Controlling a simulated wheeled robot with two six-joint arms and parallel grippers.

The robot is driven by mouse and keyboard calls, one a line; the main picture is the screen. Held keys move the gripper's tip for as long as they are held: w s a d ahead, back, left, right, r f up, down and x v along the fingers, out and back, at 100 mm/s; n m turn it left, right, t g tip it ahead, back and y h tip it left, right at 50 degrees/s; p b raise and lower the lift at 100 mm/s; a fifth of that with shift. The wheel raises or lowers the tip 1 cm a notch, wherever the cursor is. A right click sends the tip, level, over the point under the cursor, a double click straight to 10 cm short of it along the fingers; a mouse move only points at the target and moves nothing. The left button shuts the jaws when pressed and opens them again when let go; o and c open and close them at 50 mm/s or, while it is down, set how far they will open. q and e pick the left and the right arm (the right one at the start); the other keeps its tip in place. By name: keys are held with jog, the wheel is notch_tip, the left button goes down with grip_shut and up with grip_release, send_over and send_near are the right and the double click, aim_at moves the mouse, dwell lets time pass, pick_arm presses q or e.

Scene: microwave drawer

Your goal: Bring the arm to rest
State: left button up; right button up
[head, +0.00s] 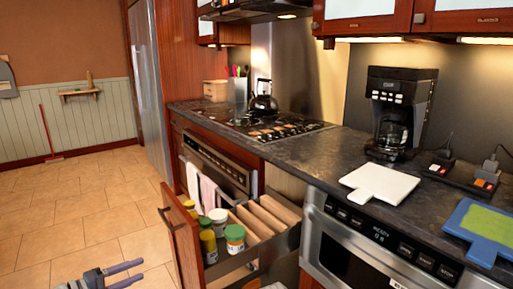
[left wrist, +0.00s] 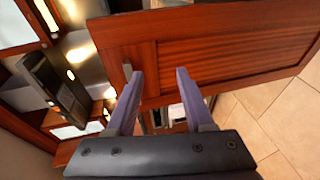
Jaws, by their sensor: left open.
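My left gripper (head: 138,273) shows at the bottom left of the head view, over the tiled floor. Its two fingers are apart with nothing between them. In the left wrist view the open fingers (left wrist: 158,75) point toward a reddish wood panel, which looks like the drawer front (left wrist: 220,50). In the head view the gripper is to the left of the pulled-out drawer (head: 183,240) and apart from its handle (head: 168,217). My right gripper is in neither view.
The open drawer juts out and holds several jars (head: 234,238) and dividers. The counter (head: 330,155) carries a coffee maker (head: 400,110), a white board (head: 379,184) and a blue-green board (head: 482,230). A microwave or oven front (head: 350,250) is below. Floor at left (head: 80,200) is clear.

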pick_arm(q)
jog(key=s+d+f+m+g, duration=0.1)
jog(key=d+f+m+g, duration=0.55)
jog(key=d, duration=0.85)
jog(key=s+d+f+m+g+y, duration=0.6)
jog(key=s+d+f+m+y, duration=0.1)
jog(key=s+d+f+y, duration=0.5)
notch_tip(320, 180, up, 29)
jog(key=w+p, duration=0.1)
jog(key=p, duration=2.7)
jog(key=shift+w+d+r+h, duration=0.15)
jog(key=shift+w+d+h, duration=0.15)
jog(key=shift+w+d, duration=0.1)
